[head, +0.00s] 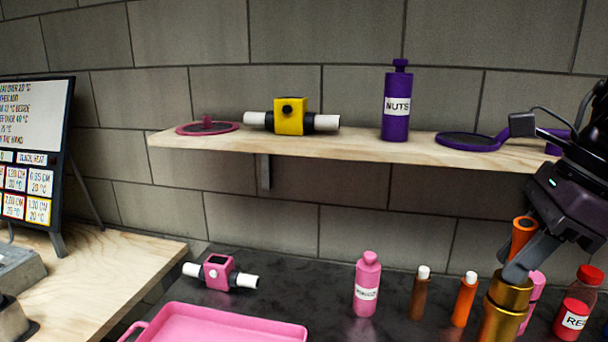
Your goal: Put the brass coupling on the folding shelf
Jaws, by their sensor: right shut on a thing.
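My right gripper (517,268) comes in from the right and points down over the dark counter. It is shut on the gold-coloured brass coupling (506,318), at its upper rim. The coupling is upright, and its lower end is cut off by the picture's bottom edge, so I cannot tell whether it touches the counter. The wooden shelf (345,146) on the wall, with a metal bracket below, is above and to the left of the gripper. My left gripper is not in view.
On the shelf are a pink disc (207,127), a yellow-bodied filter (291,117), a purple bottle (396,105) and a purple ring-shaped item (470,141). Several bottles and tubes crowd the counter around the coupling. A pink tray (225,325) stands left. Shelf room shows between filter and purple bottle.

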